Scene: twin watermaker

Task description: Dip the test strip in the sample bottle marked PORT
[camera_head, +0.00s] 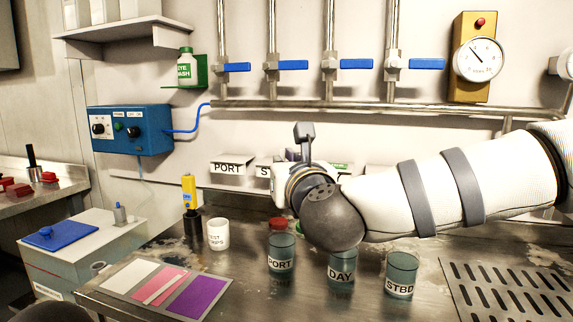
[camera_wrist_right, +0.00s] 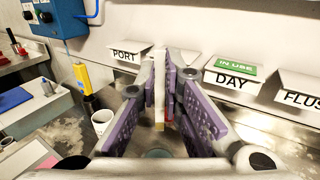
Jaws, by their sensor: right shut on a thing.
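The PORT sample bottle (camera_head: 281,262) stands on the metal bench, left of the DAY bottle (camera_head: 341,270) and the STBD bottle (camera_head: 401,276). A red cap (camera_head: 278,223) shows at or just behind the PORT bottle's top; I cannot tell which. My right gripper (camera_wrist_right: 160,100) is shut on a thin pale strip (camera_wrist_right: 159,115), seen edge-on between the purple finger pads. Its fingers are hidden behind my wrist in the head view. A round teal shape (camera_wrist_right: 157,153) shows below the fingers, possibly a bottle top.
A white test strips cup (camera_head: 218,236) and a yellow meter (camera_head: 189,190) stand to the left. A white, pink and purple colour card (camera_head: 115,277) lies in front. PORT (camera_head: 228,168) and other labels line the back wall. A slotted drain (camera_head: 510,290) is at right.

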